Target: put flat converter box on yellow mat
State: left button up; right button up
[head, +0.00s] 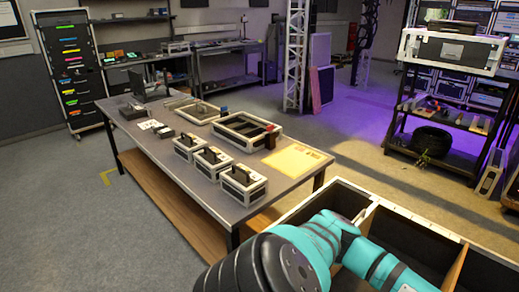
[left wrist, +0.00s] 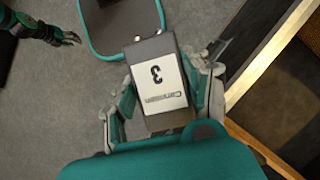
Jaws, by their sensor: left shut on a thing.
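The yellow mat (head: 297,160) lies flat on the near right end of the grey table, with small darker marks on it. In the left wrist view my left gripper (left wrist: 164,95) is shut on a dark grey box (left wrist: 150,50) with a white label. The label bears a large 3 and a printed word too blurred to read surely; this appears to be the flat converter box. Fingers sit on both sides of it. The left gripper and box do not show in the head view. My right gripper (left wrist: 70,37) shows small at the upper left, apart from the box; its opening is unclear.
Several black cases with pale edges (head: 242,183) stand along the table's near edge, left of the mat. An open frame-like case (head: 248,128) with a red item lies behind. A divided open crate (head: 357,200) stands at lower right, partly behind my arm.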

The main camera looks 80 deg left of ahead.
aim_at(282, 161)
jog(key=k+j+u, duration=0.3)
jog(key=j, duration=0.35)
jog(key=k+j+u, duration=0.35)
jog(key=j, duration=0.45)
jog(key=k+j+u, duration=0.15)
jog(key=j, duration=0.25)
